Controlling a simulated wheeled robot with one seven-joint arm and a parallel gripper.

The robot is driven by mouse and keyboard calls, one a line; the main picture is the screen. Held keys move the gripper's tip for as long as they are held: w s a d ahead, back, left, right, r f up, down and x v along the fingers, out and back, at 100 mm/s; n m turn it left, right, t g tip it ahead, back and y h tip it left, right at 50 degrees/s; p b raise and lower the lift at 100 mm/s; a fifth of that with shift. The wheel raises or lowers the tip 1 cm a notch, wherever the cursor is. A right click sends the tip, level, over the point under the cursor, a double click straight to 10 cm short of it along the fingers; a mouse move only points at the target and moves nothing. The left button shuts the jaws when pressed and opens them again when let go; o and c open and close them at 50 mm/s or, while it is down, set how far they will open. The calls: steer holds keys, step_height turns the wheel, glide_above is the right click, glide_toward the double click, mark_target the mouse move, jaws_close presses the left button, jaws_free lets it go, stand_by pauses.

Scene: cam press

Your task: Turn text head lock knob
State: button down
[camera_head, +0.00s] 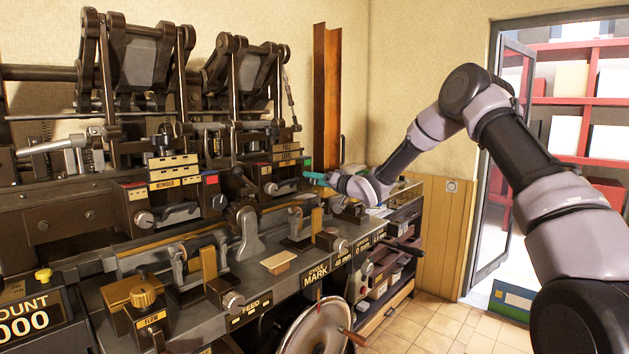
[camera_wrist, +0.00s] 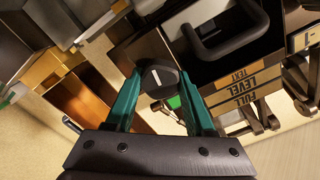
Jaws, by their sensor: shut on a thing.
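The text head lock knob (camera_wrist: 160,77) is dark and round with a white line on its face. In the wrist view it sits between the two teal fingers of my gripper (camera_wrist: 160,92), which is shut on it. In the head view my gripper (camera_head: 312,178) reaches in from the right to the right side of the text head (camera_head: 287,154), and its fingers hide the knob. A dark handle (camera_wrist: 228,35) lies close by the knob.
The number head (camera_head: 172,175) stands to the left on the same machine. A lower bed with a feed knob (camera_head: 232,301) and a mark knob (camera_head: 340,246) runs in front. A rust-brown beam (camera_head: 327,95) stands behind my gripper. The tiled floor at right is open.

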steer(key=n, duration=1.2)
steer(key=shift+s+a+n, duration=0.1)
steer(key=shift+s+n, duration=0.05)
steer(key=shift+n, duration=0.25)
steer(key=n, duration=0.6)
steer(key=shift+f, duration=0.1)
steer(key=n, duration=0.5)
steer(key=shift+n, duration=0.4)
steer(key=shift+f, duration=0.1)
steer(key=shift+c, duration=1.3)
jaws_free()
